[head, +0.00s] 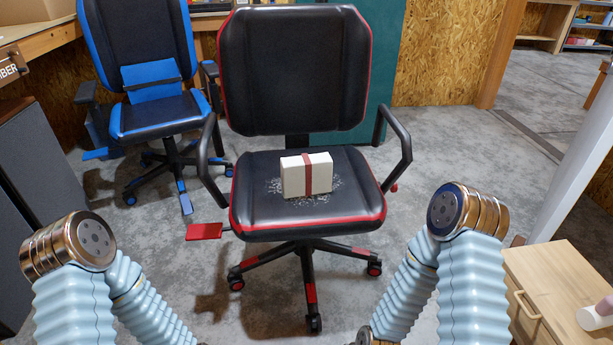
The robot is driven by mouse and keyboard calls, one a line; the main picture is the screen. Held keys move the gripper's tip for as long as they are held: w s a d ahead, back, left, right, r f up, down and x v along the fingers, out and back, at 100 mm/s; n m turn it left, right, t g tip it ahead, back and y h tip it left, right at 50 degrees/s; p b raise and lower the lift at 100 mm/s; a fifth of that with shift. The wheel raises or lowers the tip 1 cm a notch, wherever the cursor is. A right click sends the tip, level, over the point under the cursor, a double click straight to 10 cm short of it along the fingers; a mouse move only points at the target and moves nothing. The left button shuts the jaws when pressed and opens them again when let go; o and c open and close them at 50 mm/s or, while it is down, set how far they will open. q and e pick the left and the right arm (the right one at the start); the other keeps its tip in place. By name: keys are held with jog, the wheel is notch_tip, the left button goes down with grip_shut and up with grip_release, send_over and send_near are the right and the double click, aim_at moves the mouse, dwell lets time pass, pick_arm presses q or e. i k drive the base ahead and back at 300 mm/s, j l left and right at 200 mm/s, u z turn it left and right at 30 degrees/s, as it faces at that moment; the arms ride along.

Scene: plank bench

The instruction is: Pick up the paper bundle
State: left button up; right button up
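The paper bundle (293,179) is a white block with a dark red band around it. It stands on the seat (257,209) of the black chair with red trim, near the middle of the picture. A pale scuffed patch shows on the seat around its base. Both of my arms show at the lower left and lower right, with pale blue ribbed sleeves and metal joints. The fingers of both grippers are outside the picture, and nothing of mine touches the bundle.
The chair's armrests (397,140) stand on both sides of the seat, and its backrest (295,70) rises behind the bundle. A blue-trimmed chair (150,115) is behind left.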

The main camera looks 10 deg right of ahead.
aim_at(305, 174)
jog(key=i+j+z, duration=0.2)
jog(key=j, duration=0.35)
jog(key=i+j+z, duration=0.15)
jog(key=j, duration=0.45)
jog(key=i+j+z, duration=0.2)
jog(key=j, duration=0.4)
jog(key=j+z, duration=0.2)
jog(key=j, duration=0.4)
